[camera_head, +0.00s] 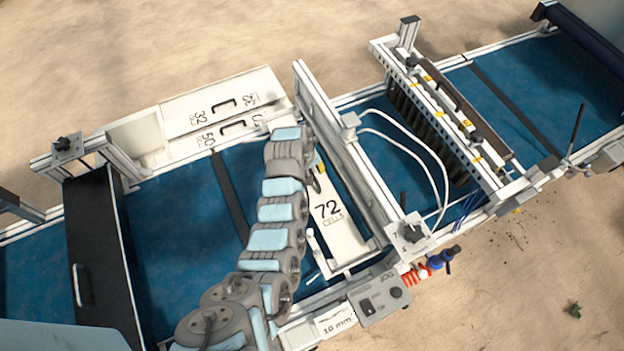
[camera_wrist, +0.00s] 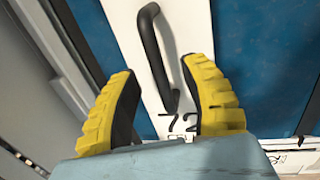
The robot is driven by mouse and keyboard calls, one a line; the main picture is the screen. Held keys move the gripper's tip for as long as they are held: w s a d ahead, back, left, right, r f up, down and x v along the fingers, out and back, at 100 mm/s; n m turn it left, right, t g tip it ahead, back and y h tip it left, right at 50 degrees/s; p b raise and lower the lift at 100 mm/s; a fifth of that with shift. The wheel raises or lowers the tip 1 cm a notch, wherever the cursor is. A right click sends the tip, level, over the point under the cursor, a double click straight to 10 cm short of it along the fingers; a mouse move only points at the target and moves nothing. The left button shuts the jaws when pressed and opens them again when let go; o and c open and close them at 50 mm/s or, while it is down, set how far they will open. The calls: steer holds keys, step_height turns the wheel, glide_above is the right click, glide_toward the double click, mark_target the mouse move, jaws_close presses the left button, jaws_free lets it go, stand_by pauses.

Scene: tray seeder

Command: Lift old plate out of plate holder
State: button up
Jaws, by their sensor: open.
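The old plate (camera_head: 338,222) is a long white plate marked "72 CELLS". It lies in the plate holder (camera_head: 368,262), a pale frame across the blue belt. My arm covers part of the plate in the head view. In the wrist view the white plate (camera_wrist: 184,50) runs from the top edge down between the fingers, with its black handle (camera_wrist: 153,50) standing on it. My gripper (camera_wrist: 165,90) has yellow, ribbed fingers. They are open and empty, one on each side of the handle's lower end. I cannot tell whether they touch the plate.
Plates marked 32 (camera_head: 175,115) and 50 lie in a rack at the upper left. A tall metal rail (camera_head: 335,140) stands close along the plate's right side. White hoses (camera_head: 435,170) loop beyond it. A control box (camera_head: 381,298) sits at the front.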

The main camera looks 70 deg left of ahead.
steer(key=shift+w+f, duration=0.15)
steer(key=shift+f, duration=0.75)
jaws_close()
